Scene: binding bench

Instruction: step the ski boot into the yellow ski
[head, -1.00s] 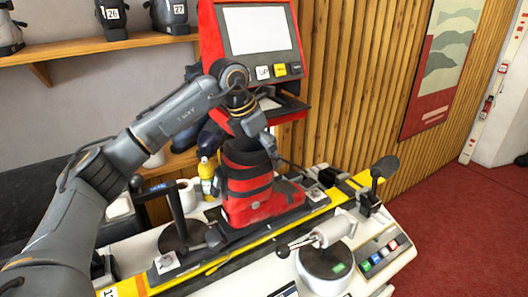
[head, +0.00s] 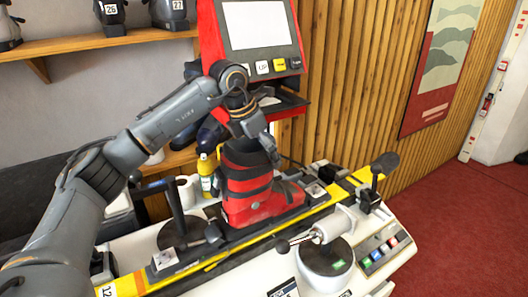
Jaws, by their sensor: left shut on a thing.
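The red and black ski boot (head: 262,199) stands upright over the yellow ski (head: 223,256), between the two binding parts. Its toe points right, and its sole looks to be at or just above the binding; I cannot tell whether it is clipped in. My left gripper (head: 268,150) is at the top of the boot's cuff and is shut on the boot; its fingertips are partly hidden by the cuff. The heel side binding part (head: 190,245) lies left of the boot, the toe side part (head: 318,191) right of it. My right gripper is not in view.
The ski lies on a white bench (head: 386,226) with coloured buttons. A grey clamp with a lever (head: 327,228) stands in front of the boot. A yellow bottle (head: 207,176) and white roll (head: 187,188) stand behind. A red screen terminal (head: 257,45) is at the back.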

